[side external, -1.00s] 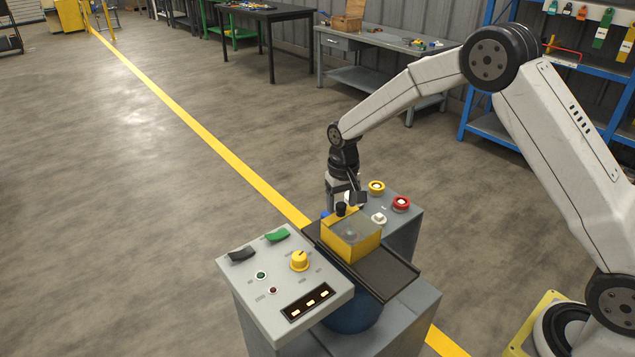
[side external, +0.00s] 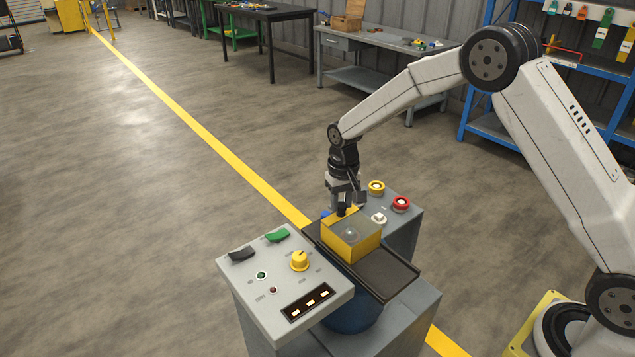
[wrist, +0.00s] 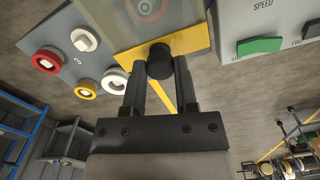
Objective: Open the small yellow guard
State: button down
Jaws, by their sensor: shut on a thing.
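The small yellow guard (side external: 350,246) is a yellow box with a clear grey top window, sitting on a dark tray (side external: 390,277). It looks closed in the side view. Its yellow edge also shows in the wrist view (wrist: 190,41). A black knob (wrist: 160,62) stands on that edge. My gripper (wrist: 159,75) is shut on the knob, with one finger on each side of it. In the side view my gripper (side external: 343,206) points down at the guard's far edge and partly hides the knob.
A grey control panel (side external: 265,275) with a yellow dial (side external: 299,261) and switches stands left of the guard. A grey box behind it carries a yellow button (side external: 377,187), a red button (side external: 401,203) and a white button (side external: 378,218). Open floor lies to the left.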

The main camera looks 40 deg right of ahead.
dwell(0.7)
jog(key=s, duration=1)
jog(key=shift+s, duration=0.25)
jog(key=shift+c, duration=1.9)
grip_release()
notch_tip(320, 180, up, 8)
jog(key=shift+s, duration=0.15)
jog(key=s+f+n+t, duration=0.2)
jog(key=s+n, duration=0.1)
jog(key=s, duration=0.9)
jog(key=shift+s+t, duration=0.2)
jog(key=shift+t, duration=0.1)
